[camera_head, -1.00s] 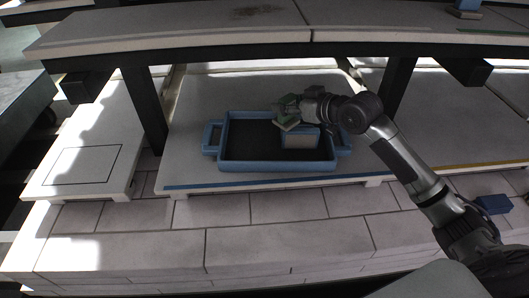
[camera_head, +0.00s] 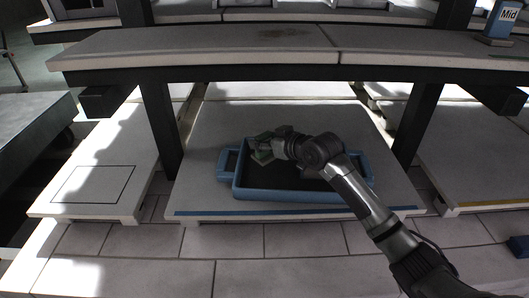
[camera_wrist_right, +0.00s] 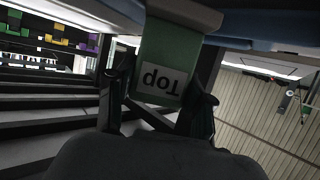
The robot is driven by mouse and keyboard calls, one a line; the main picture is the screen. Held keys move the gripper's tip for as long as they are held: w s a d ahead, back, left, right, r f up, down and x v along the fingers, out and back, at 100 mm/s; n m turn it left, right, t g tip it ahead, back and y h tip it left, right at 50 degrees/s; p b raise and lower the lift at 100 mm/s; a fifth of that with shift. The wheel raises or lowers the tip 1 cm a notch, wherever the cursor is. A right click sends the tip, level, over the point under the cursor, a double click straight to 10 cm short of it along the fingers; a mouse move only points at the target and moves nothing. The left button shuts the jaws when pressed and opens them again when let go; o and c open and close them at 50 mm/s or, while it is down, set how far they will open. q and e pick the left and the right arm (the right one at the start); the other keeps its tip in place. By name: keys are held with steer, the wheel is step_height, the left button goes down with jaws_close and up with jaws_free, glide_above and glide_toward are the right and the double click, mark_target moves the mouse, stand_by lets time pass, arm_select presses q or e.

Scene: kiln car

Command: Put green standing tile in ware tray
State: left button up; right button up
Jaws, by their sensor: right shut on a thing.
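The green tile (camera_head: 261,153) is in my right gripper (camera_head: 274,146), over the left back part of the blue ware tray (camera_head: 300,195). In the right wrist view the tile (camera_wrist_right: 160,55) sits between the two fingers and bears an upside-down "Top" label. I cannot tell whether the tile touches the tray floor. The tray stands on the lower deck, and my right arm hides its right part. My left gripper is not in view.
A pale shelf (camera_head: 200,48) on dark posts (camera_head: 160,125) hangs over the deck behind the tray. A blue block labelled "Mid" (camera_head: 503,20) stands on it at the right. The deck (camera_head: 210,120) left of and behind the tray is clear.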

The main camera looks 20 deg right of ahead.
mark_target(266, 156)
step_height(266, 156, down, 3)
steer(key=shift+b, duration=0.3)
steer(key=shift+f, duration=0.3)
steer(key=o, duration=1.3)
steer(key=shift+s, duration=0.1)
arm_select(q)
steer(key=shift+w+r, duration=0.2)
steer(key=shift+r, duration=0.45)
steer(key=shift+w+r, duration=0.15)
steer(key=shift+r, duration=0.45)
arm_select(e)
steer(key=shift+s+d+r, duration=0.1)
steer(key=shift+s+d, duration=0.05)
steer(key=shift+s, duration=0.05)
arm_select(q)
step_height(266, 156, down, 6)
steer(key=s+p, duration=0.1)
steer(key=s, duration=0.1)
steer(key=shift+p, duration=0.4)
arm_select(e)
steer(key=v, duration=1.1)
steer(key=shift+s+r, duration=0.15)
steer(key=shift+s, duration=0.05)
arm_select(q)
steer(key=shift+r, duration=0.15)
